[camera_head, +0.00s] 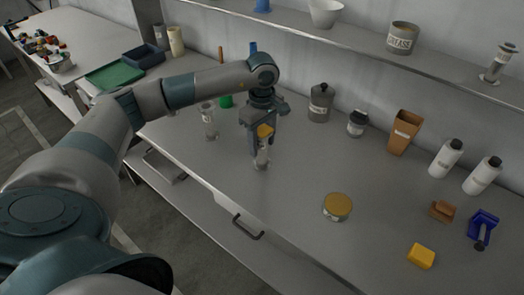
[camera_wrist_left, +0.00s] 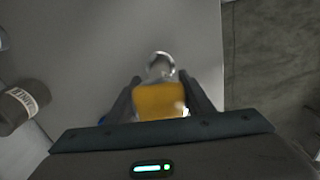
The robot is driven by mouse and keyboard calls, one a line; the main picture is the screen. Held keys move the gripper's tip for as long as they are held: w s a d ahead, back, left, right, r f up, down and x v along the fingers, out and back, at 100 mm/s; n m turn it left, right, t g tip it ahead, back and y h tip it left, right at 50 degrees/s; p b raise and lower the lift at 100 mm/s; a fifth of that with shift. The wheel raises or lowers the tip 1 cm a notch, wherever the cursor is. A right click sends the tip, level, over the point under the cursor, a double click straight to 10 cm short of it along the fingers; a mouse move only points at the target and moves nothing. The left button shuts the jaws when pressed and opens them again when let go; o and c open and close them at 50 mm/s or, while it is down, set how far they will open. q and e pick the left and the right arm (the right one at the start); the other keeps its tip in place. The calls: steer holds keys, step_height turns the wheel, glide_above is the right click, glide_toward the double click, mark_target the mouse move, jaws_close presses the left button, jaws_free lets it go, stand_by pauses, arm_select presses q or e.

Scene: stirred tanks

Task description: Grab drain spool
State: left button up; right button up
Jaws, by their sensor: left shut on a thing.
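My left gripper (camera_head: 262,148) points down over the metal worktop and is shut on a small metal piece with an orange-yellow block at its top, which I take for the drain spool (camera_head: 262,160). The fingers stand on either side of it and hide part of it. Its grey lower end shows below the fingertips; I cannot tell whether it touches the worktop. In the left wrist view the orange block (camera_wrist_left: 160,101) sits between the two fingers, with a shiny round metal end beyond it. My right gripper is not in view.
A labelled clear cylinder (camera_head: 209,121) stands left of the gripper. A dark grey jar (camera_head: 320,103) stands behind it to the right. A round tin (camera_head: 337,207) and a yellow block (camera_head: 421,256) are farther right. A drawer handle (camera_head: 247,229) is at the front edge.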

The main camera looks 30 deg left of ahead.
arm_select(q)
steer(key=w+d+r+b, duration=0.4)
steer(key=d+r, duration=0.4)
steer(key=d, duration=0.3)
steer(key=shift+b, duration=0.65)
